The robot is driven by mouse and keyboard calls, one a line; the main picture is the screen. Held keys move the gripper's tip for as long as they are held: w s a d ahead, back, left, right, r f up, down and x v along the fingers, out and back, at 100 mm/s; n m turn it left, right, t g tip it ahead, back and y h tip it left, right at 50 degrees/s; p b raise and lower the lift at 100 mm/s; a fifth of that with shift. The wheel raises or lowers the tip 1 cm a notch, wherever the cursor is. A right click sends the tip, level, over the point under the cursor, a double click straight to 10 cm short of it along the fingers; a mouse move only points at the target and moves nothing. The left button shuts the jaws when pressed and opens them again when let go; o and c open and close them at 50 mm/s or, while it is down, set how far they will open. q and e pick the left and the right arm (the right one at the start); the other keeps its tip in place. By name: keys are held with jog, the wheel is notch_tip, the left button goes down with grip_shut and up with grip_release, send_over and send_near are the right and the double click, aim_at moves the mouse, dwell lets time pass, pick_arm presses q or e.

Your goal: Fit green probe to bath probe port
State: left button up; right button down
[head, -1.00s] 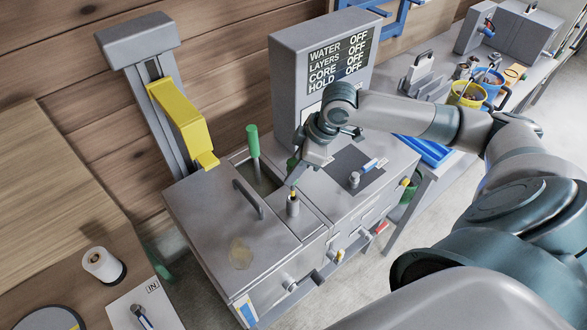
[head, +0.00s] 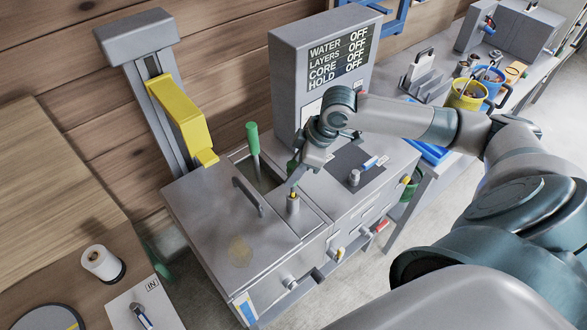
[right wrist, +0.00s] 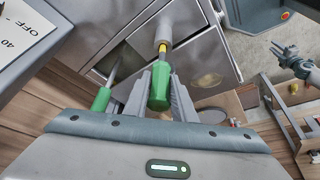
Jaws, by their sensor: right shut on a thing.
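My right gripper (head: 292,182) is over the bath unit, beside a short upright grey post, the probe port (head: 293,206). In the right wrist view its fingers (right wrist: 160,92) are shut on the green probe (right wrist: 160,86). A yellow band shows between the green handle and the grey port (right wrist: 164,24). The probe is in line with the port; I cannot tell how deep it sits. In the head view the handle is mostly hidden by the gripper. My left gripper appears small at the right of the right wrist view (right wrist: 281,55); its opening is unclear.
Another green handle (head: 252,138) stands in the open bath slot, close to my gripper; it also shows in the right wrist view (right wrist: 101,99). A lid handle (head: 248,196), a display tower (head: 290,75) and a yellow-armed column (head: 182,115) stand around it.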

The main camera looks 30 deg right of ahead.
aim_at(294, 197)
jog(key=shift+f+b, duration=1.05)
jog(key=shift+f, duration=1.95)
jog(key=c, duration=1.4)
grip_release()
jog(key=shift+r, duration=0.1)
jog(key=shift+s+d+r, duration=0.15)
jog(key=shift+d+r, duration=0.15)
jog(key=shift+r, duration=0.2)
jog(key=b+v, duration=0.4)
jog(key=v, duration=1.2)
